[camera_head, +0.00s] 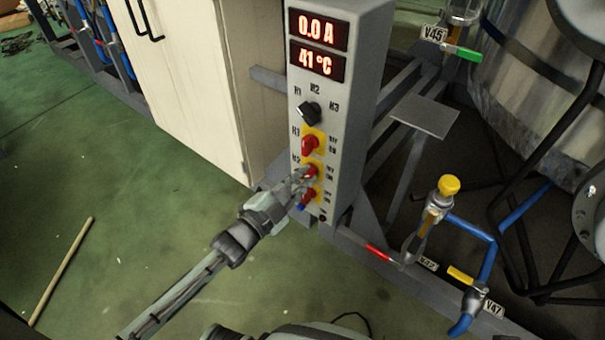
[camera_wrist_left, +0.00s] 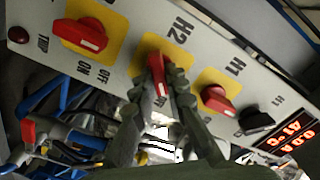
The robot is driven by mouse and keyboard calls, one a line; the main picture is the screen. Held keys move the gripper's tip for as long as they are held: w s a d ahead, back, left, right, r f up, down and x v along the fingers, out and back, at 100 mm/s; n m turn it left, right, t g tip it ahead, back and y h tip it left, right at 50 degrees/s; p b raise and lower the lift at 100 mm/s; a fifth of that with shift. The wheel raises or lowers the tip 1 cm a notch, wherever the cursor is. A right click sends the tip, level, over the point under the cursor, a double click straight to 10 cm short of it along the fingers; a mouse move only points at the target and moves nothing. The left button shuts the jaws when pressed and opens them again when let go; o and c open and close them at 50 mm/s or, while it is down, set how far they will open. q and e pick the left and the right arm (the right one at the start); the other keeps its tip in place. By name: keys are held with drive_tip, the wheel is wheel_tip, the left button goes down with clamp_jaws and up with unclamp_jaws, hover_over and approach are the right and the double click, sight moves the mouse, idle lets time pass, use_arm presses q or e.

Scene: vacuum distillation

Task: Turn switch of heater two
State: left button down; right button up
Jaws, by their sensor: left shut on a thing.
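The grey control box (camera_head: 352,90) stands upright with two red displays reading 0.0 A and 41 °C. The red switch of heater two, on a yellow plate by the H2 label (camera_head: 296,159), is partly hidden by my left gripper (camera_head: 306,177). In the left wrist view, the fingers of my left gripper (camera_wrist_left: 156,100) are shut around the red H2 switch (camera_wrist_left: 157,68). The H1 switch (camera_head: 309,146) is red on yellow above it, and another red switch (camera_wrist_left: 84,36) is on its other side. My right gripper is not in view.
A black selector knob (camera_head: 309,113) is above the red switches. A cream cabinet (camera_head: 190,80) stands left of the box. Pipes and valves, one with a yellow cap (camera_head: 449,185), are at the right. Green floor is open at the left.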

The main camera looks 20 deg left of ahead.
use_arm(q)
drive_tip(key=m, duration=0.2)
drive_tip(key=shift+m, duration=0.4)
drive_tip(key=shift+f+m, duration=0.1)
drive_tip(key=shift+m, duration=1.8)
drive_tip(key=shift+m+b, duration=0.4)
drive_tip(key=shift+m, duration=0.5)
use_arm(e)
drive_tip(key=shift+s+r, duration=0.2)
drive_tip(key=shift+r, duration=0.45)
use_arm(q)
drive_tip(key=c, duration=1.5)
unclamp_jaws()
drive_tip(key=shift+c, duration=0.2)
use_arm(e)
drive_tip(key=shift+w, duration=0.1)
